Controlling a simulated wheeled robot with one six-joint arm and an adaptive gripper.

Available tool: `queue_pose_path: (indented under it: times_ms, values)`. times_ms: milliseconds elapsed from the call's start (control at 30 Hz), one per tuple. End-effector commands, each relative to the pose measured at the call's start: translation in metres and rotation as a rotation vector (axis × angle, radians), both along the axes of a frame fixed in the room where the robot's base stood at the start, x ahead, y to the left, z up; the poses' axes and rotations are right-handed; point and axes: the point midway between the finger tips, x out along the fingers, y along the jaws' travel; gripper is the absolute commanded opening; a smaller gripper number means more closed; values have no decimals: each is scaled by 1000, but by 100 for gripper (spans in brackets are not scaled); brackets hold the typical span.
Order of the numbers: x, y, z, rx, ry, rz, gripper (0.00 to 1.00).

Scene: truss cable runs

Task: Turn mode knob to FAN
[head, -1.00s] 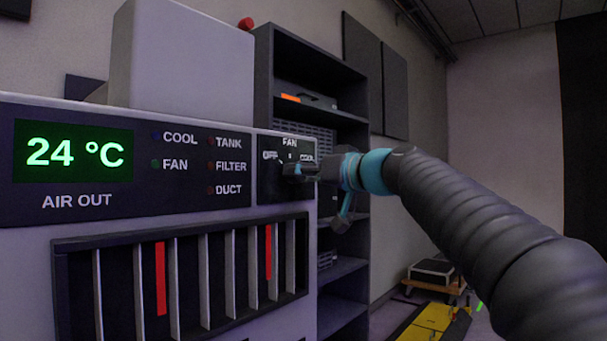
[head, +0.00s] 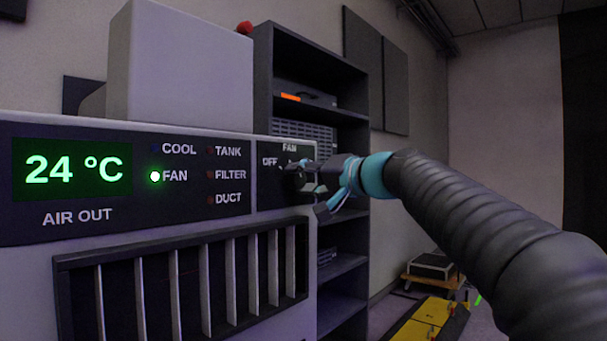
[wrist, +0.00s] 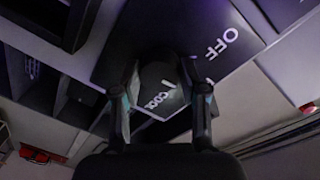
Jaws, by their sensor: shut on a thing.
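The mode knob (wrist: 157,74) is a dark round knob on the black panel (head: 264,190) at the right of the white unit. OFF, FAN and COOL labels are around it; FAN is at the top. My gripper (head: 312,184) is shut on the knob, with one finger on each side of it in the wrist view (wrist: 158,88). A short white mark shows near the knob's edge in the wrist view; its exact heading is hard to tell. The FAN lamp (head: 155,176) glows bright on the unit's front. The display (head: 73,169) reads 24 °C.
A dark shelf rack (head: 262,80) stands close behind the unit's right edge. Vent slats (head: 205,275) are below the panel. A yellow case (head: 430,322) and a low cart (head: 432,268) are on the floor at right. The COOL, TANK, FILTER and DUCT lamps look dim.

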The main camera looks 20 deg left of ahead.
Motion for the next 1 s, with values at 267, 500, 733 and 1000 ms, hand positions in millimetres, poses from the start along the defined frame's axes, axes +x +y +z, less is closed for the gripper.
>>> queue_pose_path:
  times_ms: [267,500,733,1000]
  values:
    - [-1,0,2,51,118,2,8]
    - [-1,0,1,67,157,1,8]
    - [0,0,1,69,160,1,8]
    - [0,0,1,68,159,1,69]
